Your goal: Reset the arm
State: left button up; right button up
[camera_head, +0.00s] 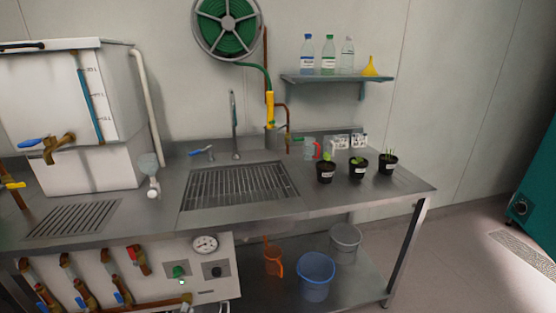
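Neither of my grippers and no part of my arms shows in the head view. In front of me is a steel work table (330,203) with a slotted sink (240,187) let into its top. Three small black plant pots, one of them the middle pot (358,168), stand upright on the right part of the table.
A white tank (110,100) with a brass tap stands at the left. A hose reel (228,25) hangs on the wall beside a shelf (340,80) with bottles and a yellow funnel. Buckets, including a blue bucket (316,275), sit below. The floor at right is open.

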pick_arm(q)
jog(key=s+d+f+m+g+h, duration=0.1)
jog(key=s+d+f+m+g, duration=0.3)
jog(key=s+f, duration=0.5)
jog(key=s+d+f+m+g+h, duration=0.1)
jog(key=s+d+f+m+g, duration=0.3)
jog(key=s+f, duration=0.5)
jog(key=s+d+f+m+g+h, duration=0.1)
jog(key=s+d+f+m+g, duration=0.3)
jog(key=s+f, duration=0.5)
jog(key=s+a+r+g+p, duration=0.1)
jog(key=s+r+p, duration=0.6)
jog(key=p, duration=0.5)
jog(key=s+a+r+n+g+p, duration=0.1)
jog(key=s+a+r+p, duration=0.1)
jog(key=s+r+p, duration=0.5)
jog(key=s+p, duration=0.4)
jog(key=p, duration=0.2)
jog(key=shift+s+r+y+p, duration=0.2)
jog(key=shift+s+y+p, duration=0.1)
jog(key=shift+s, duration=0.05)
pick_arm(e)
jog(key=s+d+r+g, duration=0.1)
jog(key=s+d+r, duration=0.1)
jog(key=s+r, duration=1.2)
jog(key=s, duration=0.4)
jog(key=shift+g, duration=0.3)
